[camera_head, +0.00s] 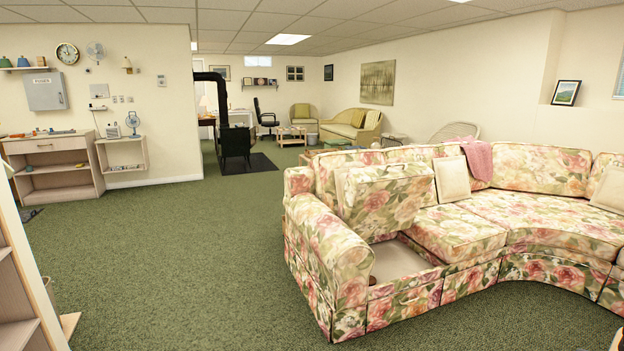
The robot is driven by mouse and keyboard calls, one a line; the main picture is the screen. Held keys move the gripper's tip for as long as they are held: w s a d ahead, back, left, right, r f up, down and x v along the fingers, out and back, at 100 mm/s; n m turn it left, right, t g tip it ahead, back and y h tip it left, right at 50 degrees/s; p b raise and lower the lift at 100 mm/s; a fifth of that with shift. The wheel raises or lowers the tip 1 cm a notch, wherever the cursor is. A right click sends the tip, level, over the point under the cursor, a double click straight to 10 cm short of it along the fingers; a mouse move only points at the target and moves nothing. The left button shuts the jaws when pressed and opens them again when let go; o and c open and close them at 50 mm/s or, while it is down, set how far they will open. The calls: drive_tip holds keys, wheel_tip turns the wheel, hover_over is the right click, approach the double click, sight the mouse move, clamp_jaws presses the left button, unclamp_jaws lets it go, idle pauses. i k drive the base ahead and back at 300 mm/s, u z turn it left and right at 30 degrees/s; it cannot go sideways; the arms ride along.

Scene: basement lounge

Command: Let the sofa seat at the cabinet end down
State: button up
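The floral sofa (540,222) stands at the right and curves away toward the right edge. The seat at its near left end (385,203) is tipped up and leans back, standing nearly upright. Below it the pale inside of a storage space (405,262) shows, open between the rolled left arm and the adjoining seat. A small dark reddish thing (372,280) shows at the near left of that space; I cannot tell what it is. The adjoining seat (455,232) lies flat. My gripper is not in view.
Green carpet (180,260) lies clear left of and in front of the sofa. A wooden shelf unit (14,290) stands at the near left edge. A low cabinet (52,165) stands by the left wall, and a black stove (235,140) farther back. A pink throw (478,160) hangs over the sofa back.

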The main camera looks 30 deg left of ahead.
sight(377, 200)
drive_tip(key=u, duration=0.9)
drive_tip(key=i, duration=1.25)
drive_tip(key=z, duration=0.6)
drive_tip(key=i, duration=2.1)
drive_tip(key=u, duration=0.6)
